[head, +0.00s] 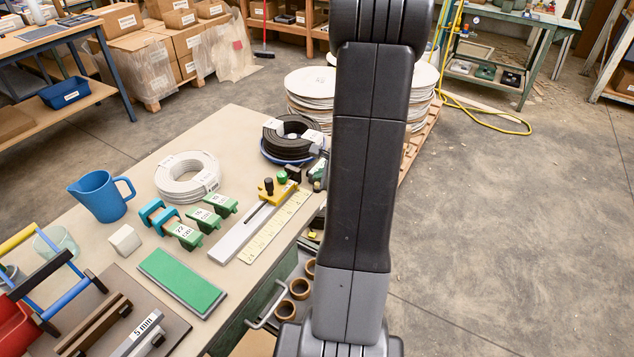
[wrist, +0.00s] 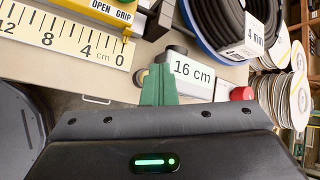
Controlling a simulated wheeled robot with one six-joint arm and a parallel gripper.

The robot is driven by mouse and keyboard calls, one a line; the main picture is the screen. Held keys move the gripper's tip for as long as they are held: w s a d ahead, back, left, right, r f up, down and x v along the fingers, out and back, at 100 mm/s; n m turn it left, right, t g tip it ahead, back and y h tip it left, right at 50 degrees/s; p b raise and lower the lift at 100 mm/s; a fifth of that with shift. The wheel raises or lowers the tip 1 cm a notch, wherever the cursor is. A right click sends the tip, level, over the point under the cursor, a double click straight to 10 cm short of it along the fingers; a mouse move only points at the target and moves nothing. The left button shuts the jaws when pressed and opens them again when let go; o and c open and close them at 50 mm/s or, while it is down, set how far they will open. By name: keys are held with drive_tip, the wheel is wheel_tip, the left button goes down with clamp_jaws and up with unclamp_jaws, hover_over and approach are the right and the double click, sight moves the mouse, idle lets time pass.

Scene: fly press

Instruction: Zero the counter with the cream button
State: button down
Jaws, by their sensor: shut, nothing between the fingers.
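I cannot make out a counter for certain in either view. In the wrist view a green piece with a white "16 cm" label (wrist: 192,72) stands just beyond my gripper (wrist: 165,118). A small pale round part (wrist: 140,77) shows at its left; I cannot tell whether it is a cream button. A red knob (wrist: 241,93) shows to its right. My gripper's dark body fills the bottom of the wrist view and looks shut and empty; its fingertips are not clear. In the head view my upright arm hides the gripper.
A ruler (wrist: 65,35) and a yellow clamp (head: 268,192) lie near the table edge. A dark hose coil (head: 290,140) and a white coil (head: 187,177) stand behind. Green "cm" blocks (head: 185,235), a blue jug (head: 99,196) and a green pad (head: 181,281) crowd the table (head: 230,130).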

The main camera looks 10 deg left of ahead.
drive_tip(key=r+p, duration=0.3)
drive_tip(key=r, duration=0.1)
drive_tip(key=shift+w+r, duration=0.1)
drive_tip(key=shift+w, duration=0.2)
idle(0.5)
drive_tip(key=shift+f+b, duration=0.65)
drive_tip(key=shift+f, duration=0.25)
wheel_tip(320, 180, up, 7)
drive_tip(key=p, duration=0.7)
drive_tip(key=shift+s, duration=0.35)
drive_tip(key=shift+f, duration=0.15)
